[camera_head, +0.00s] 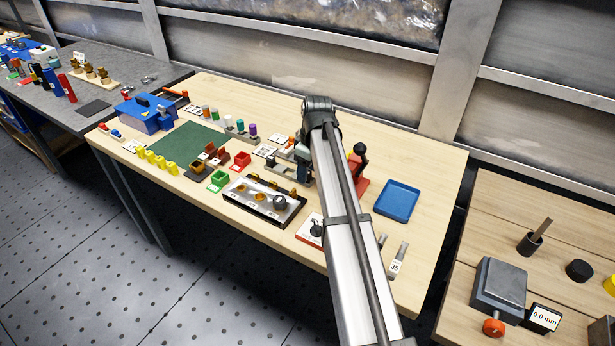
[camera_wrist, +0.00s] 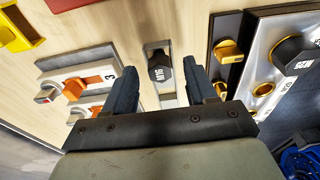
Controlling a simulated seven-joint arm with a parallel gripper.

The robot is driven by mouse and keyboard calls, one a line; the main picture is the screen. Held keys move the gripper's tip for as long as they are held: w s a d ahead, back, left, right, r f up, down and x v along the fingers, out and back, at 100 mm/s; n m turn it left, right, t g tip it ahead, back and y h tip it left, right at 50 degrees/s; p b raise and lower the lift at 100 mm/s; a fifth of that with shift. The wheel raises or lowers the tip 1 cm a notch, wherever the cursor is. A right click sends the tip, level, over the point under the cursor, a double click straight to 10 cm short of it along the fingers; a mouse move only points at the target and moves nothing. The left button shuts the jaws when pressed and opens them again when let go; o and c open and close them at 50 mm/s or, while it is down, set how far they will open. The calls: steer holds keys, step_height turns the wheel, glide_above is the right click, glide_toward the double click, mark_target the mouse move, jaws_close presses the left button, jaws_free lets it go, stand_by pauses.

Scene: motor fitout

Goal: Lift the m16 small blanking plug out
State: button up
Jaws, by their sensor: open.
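The M16 small blanking plug (camera_wrist: 160,68) is a small black piece with an upside-down M16 mark, in the wrist view. It sits in a narrow light grey holder (camera_wrist: 167,98) on the wooden table. My gripper (camera_wrist: 158,70) is open, with one dark finger on each side of the plug and visible space between each finger and it. I cannot tell how far the fingertips are above the holder. In the head view my gripper (camera_head: 302,172) is low over the table, partly behind my arm. I cannot make out the plug there.
Right of the fingers in the wrist view is a black-framed metal plate (camera_wrist: 250,75) with brass plugs and a larger black M25 plug (camera_wrist: 296,55). To the left is a grey holder with orange parts (camera_wrist: 98,82). A blue tray (camera_head: 415,187) stands farther right in the head view.

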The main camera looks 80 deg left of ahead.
steer(key=shift+f, duration=0.1)
jaws_close()
stand_by(0.5)
step_height(320, 180, up, 10)
stand_by(0.6)
